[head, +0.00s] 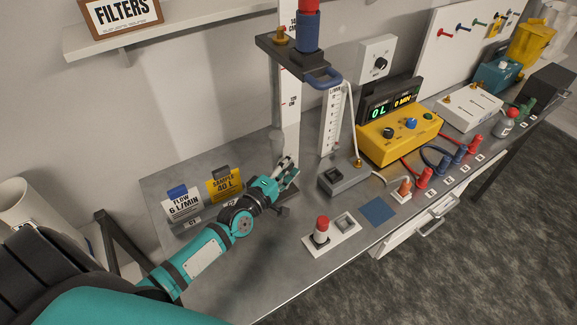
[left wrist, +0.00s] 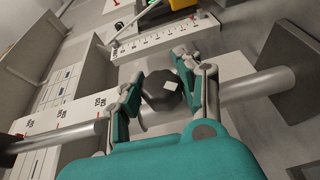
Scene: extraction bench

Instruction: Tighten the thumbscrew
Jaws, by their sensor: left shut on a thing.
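My left gripper (head: 287,174) is at the lower part of the white upright post (head: 290,118) in the head view. In the left wrist view, its fingers (left wrist: 160,88) are closed on both sides of a dark faceted knob (left wrist: 158,98) with a small white mark, which looks like the thumbscrew. The knob sits in front of the pale post. In the head view the knob is hidden by the gripper or too small to tell. My right gripper is not in view.
A dark bracket (head: 262,44) holding a blue cylinder (head: 309,33) with a red top is high on the post. A small grey box (head: 345,180) and a white plate with a red-topped plug (head: 321,230) stand to the right. A yellow meter (head: 400,138) is farther back. The front-left bench top is fairly clear.

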